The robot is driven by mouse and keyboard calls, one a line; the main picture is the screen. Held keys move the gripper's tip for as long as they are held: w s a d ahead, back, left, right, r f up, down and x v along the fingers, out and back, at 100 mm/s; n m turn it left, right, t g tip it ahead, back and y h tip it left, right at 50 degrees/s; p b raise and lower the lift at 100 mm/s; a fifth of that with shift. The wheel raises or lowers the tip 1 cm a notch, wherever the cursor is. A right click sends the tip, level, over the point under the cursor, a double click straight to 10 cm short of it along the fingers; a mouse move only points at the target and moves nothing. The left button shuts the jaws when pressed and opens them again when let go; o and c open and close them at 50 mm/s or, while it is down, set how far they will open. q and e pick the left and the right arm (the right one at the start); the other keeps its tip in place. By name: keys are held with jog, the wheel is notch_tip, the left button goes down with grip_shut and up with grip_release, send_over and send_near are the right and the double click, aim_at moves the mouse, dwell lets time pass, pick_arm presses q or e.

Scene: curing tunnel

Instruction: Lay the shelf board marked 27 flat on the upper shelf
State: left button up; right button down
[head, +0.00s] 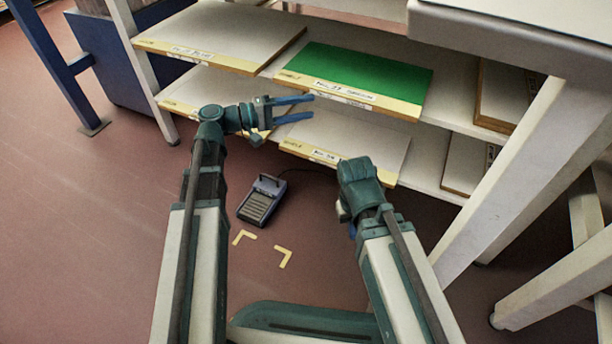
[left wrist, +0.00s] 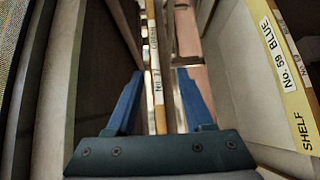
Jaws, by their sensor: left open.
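A green-topped board (head: 360,75) with a yellow front edge lies flat on the upper shelf; its small label seems to read No. 27. My left gripper (head: 312,107) is open, just below and in front of that edge in the head view. In the left wrist view a board edge (left wrist: 154,70) labelled with what looks like No. 2 and a blurred digit shows between the open fingers (left wrist: 158,98). I cannot tell whether they touch it. My right gripper (head: 352,231) hangs low, mostly hidden by its wrist, so its fingers are unclear.
A pale board (head: 220,35) marked BLUE lies left on the upper shelf. More boards lie on the lower shelf (head: 425,160), including one (head: 355,140) below the green one. A pedal (head: 262,200) sits on the floor. A white table leg (head: 510,185) stands right.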

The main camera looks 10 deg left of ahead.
pick_arm(q)
jog(key=s+d+f+m+g+y, duration=0.5)
jog(key=s+d+f+g+y, duration=0.2)
jog(key=s+d+f, duration=0.45)
jog(key=s+a+f+m+y, duration=0.3)
jog(key=s+a+f+y, duration=0.4)
jog(key=s+f+y, duration=0.2)
jog(key=shift+s+a+f+y, duration=0.25)
jog(key=shift+s+y, duration=0.05)
jog(key=shift+y, duration=0.4)
